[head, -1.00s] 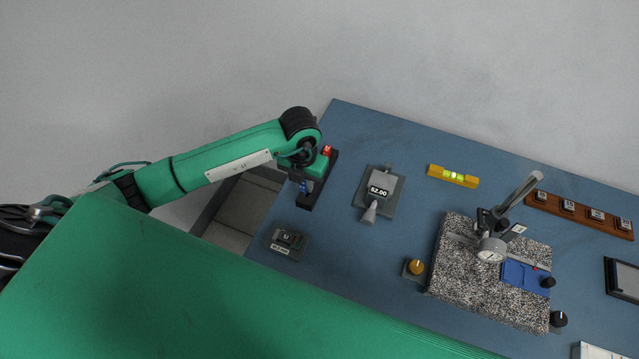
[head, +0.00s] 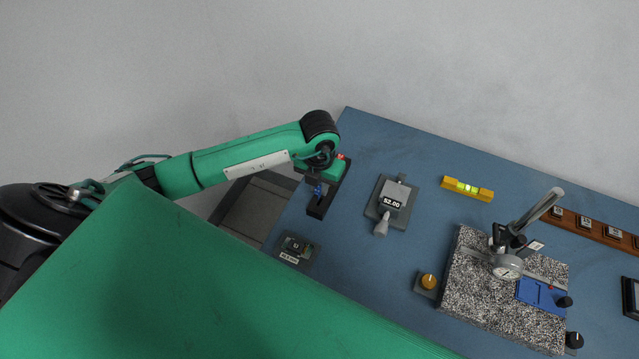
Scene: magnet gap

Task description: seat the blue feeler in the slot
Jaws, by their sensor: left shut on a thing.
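The blue feeler (head: 319,190) shows as a small blue piece at the black rack (head: 317,209), near the table's far left edge. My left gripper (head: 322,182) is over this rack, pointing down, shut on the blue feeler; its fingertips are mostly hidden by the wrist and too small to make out. A small red piece (head: 340,156) shows at the rack's far end. The slot cannot be made out clearly at this size. I cannot tell whether the feeler's lower end touches the rack. My right gripper is out of view.
A grey device reading 52.00 (head: 392,201) stands right of the rack. A small dark box (head: 293,247) lies nearer.

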